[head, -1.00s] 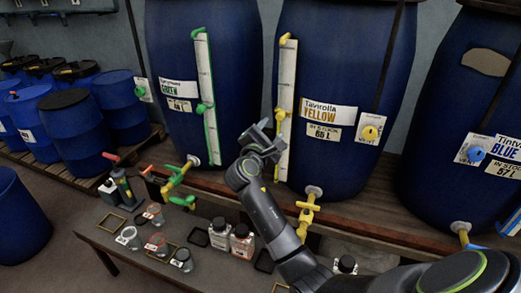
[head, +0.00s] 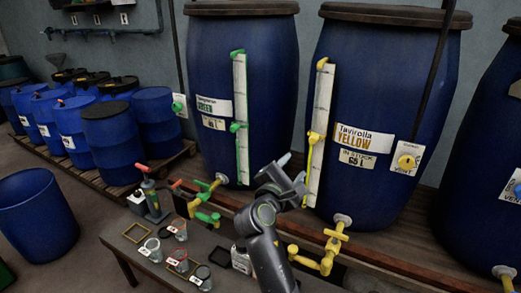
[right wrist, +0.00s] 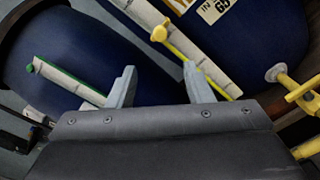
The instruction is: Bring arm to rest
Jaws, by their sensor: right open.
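My right gripper (head: 292,172) is raised in front of the gap between the green-labelled vat (head: 272,90) and the yellow-labelled vat (head: 385,90). Its two pale fingers are apart with nothing between them, and the right wrist view also shows the gripper (right wrist: 166,82) open and empty. My right arm comes up from the bottom of the head view and hides part of the table. My left gripper does not show.
A low dark table (head: 128,250) carries several flasks and bottles (head: 241,260), square frames and a red-handled device (head: 151,195). Green and yellow taps (head: 333,245) jut out over its back edge. Blue drums (head: 112,140) stand on a pallet at left. An open blue barrel (head: 38,220) stands on the floor.

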